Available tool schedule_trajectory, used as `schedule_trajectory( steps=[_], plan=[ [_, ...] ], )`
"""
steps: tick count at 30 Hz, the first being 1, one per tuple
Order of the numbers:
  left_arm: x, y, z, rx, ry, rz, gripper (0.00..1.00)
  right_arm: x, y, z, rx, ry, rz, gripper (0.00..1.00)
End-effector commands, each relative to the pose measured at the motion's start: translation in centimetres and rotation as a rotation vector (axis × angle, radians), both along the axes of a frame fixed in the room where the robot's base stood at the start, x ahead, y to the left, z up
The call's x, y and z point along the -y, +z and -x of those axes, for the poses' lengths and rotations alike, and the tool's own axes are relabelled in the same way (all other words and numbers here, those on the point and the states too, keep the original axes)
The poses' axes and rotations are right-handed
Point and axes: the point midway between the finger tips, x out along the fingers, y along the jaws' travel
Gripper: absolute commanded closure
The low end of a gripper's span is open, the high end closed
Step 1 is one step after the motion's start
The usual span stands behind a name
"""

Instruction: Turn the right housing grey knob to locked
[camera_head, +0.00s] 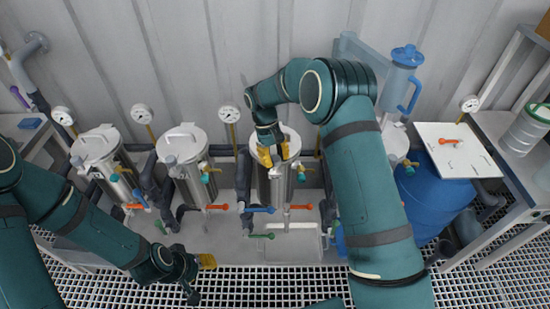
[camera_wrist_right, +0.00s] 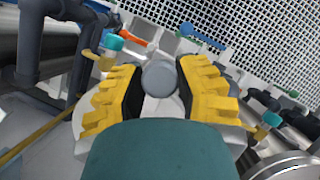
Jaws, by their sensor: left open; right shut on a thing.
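The grey knob (camera_wrist_right: 159,78) is a round grey cap on the pale lid of a steel housing (camera_head: 272,188), the third from the left in the head view. My right gripper (camera_head: 273,153) reaches down onto this lid from above. In the right wrist view its yellow fingers (camera_wrist_right: 160,92) stand on either side of the knob and are shut on it. The gripper hides the knob in the head view, and its lock position cannot be read. My left gripper (camera_head: 203,262) is open and empty, low over the floor grating.
Two similar housings (camera_head: 97,147) (camera_head: 184,146) stand to the left. Valve handles, orange (camera_head: 300,207), blue (camera_head: 260,209) and green (camera_head: 262,236), stick out below. A blue jug (camera_head: 402,78) and blue barrel (camera_head: 437,205) are at right. The front grating (camera_head: 270,285) is clear.

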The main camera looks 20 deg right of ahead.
Motion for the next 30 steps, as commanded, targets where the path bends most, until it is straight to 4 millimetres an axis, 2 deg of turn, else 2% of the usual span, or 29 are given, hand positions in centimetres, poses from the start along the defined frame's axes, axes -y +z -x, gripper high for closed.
schedule_trajectory(
  steps=[25, 26, 27, 28, 30],
  plan=[
    [0.0, -0.03, 0.0, 0.0, 0.0, 0.0, 0.53, 0.02, -0.37, 0.39, -0.014, -0.005, 0.001, 1.0],
    [0.0, -0.03, 0.0, 0.0, 0.0, 0.0, 0.53, 0.02, -0.37, 0.39, -0.014, -0.005, 0.001, 0.54],
    [0.0, -0.03, 0.01, 0.0, 0.0, 0.0, 0.53, 0.01, -0.37, 0.38, -0.014, -0.004, 0.002, 0.4],
    [0.0, -0.03, 0.01, 0.0, 0.0, 0.0, 0.53, 0.01, -0.34, 0.35, -0.013, -0.004, 0.001, 0.34],
    [0.0, -0.02, 0.01, 0.0, 0.0, 0.0, 0.53, 0.01, -0.26, 0.27, -0.01, -0.004, 0.001, 0.34]
  ],
)
